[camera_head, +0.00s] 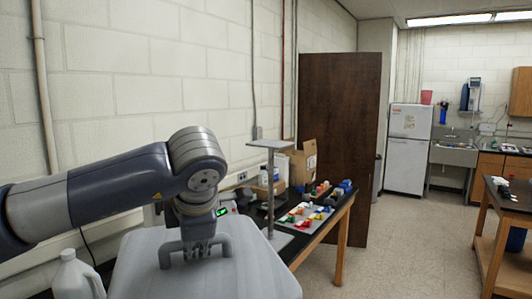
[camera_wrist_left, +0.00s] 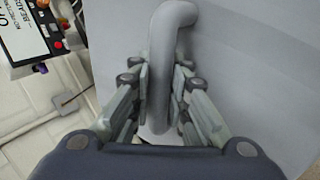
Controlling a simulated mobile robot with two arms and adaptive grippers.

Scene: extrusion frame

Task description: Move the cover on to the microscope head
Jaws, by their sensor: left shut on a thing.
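The cover (camera_head: 255,275) is a large grey rounded box with a loop handle on top, in the lower middle of the head view. In the left wrist view, its handle (camera_wrist_left: 172,25) runs between my fingers and its smooth grey top (camera_wrist_left: 265,60) fills the right side. My left gripper (camera_head: 193,250) points down from above and is shut on the handle; it also shows in the left wrist view (camera_wrist_left: 160,88). I cannot make out a microscope head; the cover hides much of the area behind it. Whether the cover is lifted or resting cannot be told. My right gripper is not in view.
A dark-topped table (camera_head: 330,217) behind the cover holds colourful small parts and cardboard boxes (camera_head: 303,162). A thin post stand with a flat top plate (camera_head: 270,144) rises just right of my gripper. A white jug (camera_head: 72,278) stands at lower left. Open floor (camera_head: 410,260) lies right.

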